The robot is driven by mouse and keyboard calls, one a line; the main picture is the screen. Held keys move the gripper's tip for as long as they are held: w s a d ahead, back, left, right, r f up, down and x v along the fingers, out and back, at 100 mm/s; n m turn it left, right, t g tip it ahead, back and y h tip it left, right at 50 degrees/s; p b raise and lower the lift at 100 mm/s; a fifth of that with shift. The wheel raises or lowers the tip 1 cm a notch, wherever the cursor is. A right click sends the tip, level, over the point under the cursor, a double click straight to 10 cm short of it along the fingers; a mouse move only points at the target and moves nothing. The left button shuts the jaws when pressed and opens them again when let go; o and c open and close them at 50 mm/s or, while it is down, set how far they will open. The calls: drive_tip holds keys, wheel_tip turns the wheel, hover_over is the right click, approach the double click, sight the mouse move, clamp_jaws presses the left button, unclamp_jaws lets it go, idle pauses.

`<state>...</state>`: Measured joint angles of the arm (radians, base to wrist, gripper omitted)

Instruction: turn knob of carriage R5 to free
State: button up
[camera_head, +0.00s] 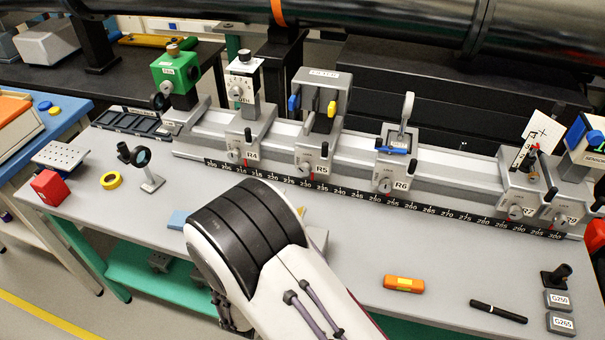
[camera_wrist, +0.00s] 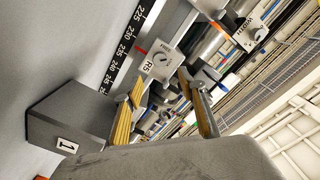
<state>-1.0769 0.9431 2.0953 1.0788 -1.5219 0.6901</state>
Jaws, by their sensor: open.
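Carriage R5 (camera_head: 320,150) sits on the rail in the head view, between R4 (camera_head: 252,138) and R6 (camera_head: 398,165). Its round grey knob (camera_head: 304,169) is on the front face, beside the R5 label. In the wrist view the knob (camera_wrist: 160,60) shows on a pale plate with a small red mark to its left; its exact setting is too small to tell. My gripper (camera_wrist: 161,80) is open and empty, its yellow-padded fingers spread on either side below the knob plate, apart from the knob. In the head view my arm hides the gripper.
A black scale (camera_head: 400,205) runs along the rail front. R7 (camera_head: 517,195) and another carriage stand at right. An orange level (camera_head: 404,284) and a black pen (camera_head: 498,311) lie on the bench. A grey block (camera_wrist: 75,125) is left in the wrist view.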

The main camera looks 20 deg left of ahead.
sight(303, 172)
drive_tip(key=shift+w, duration=5.9)
drive_tip(key=c, duration=1.1)
